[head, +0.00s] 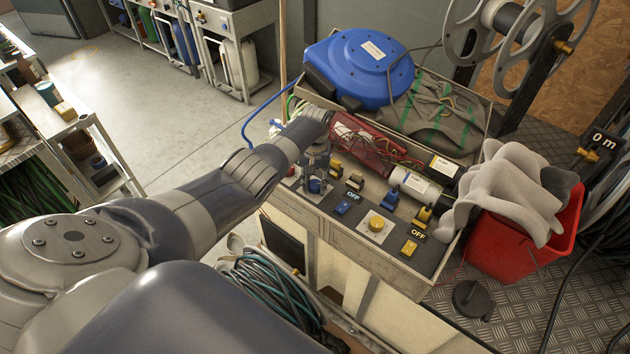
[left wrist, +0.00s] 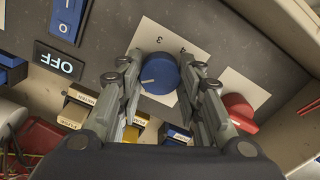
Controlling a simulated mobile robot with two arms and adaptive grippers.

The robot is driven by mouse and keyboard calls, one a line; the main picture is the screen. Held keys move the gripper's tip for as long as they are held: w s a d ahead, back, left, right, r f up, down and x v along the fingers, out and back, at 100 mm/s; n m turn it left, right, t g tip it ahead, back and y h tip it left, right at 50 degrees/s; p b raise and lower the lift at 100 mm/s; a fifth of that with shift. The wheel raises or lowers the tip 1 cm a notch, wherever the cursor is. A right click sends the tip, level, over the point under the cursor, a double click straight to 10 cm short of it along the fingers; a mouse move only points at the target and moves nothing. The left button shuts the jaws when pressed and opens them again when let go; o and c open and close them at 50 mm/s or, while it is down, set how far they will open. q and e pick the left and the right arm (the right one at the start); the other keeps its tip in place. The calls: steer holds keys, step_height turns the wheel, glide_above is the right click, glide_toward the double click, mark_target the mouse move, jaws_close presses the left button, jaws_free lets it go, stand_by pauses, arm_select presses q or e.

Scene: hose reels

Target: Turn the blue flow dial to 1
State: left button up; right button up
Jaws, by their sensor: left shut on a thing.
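The blue flow dial (left wrist: 160,73) is a round knob on a white plate (left wrist: 160,36) in the left wrist view. The numbers 3 and 4 show on the plate; any others are hidden by my fingers. A white pointer mark on the dial points to the lower left of that view. My left gripper (left wrist: 162,63) is shut on the dial, with one finger on each side. In the head view, my left gripper (head: 316,168) reaches down to the panel, and a bit of the blue dial (head: 315,186) shows under it. My right gripper is not in view.
A red dial (left wrist: 240,112) sits close beside the right finger in the left wrist view. On the panel are a blue switch (head: 342,207), a yellow dial (head: 376,223) and several levers. A blue hose reel (head: 360,68) and a red bin (head: 510,245) stand around the panel.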

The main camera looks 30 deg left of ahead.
mark_target(315, 184)
arm_select(q)
steer(key=shift+w+r, duration=0.1)
steer(key=o, duration=1.1)
steer(key=shift+c, duration=0.2)
step_height(315, 184, up, 12)
stand_by(0.5)
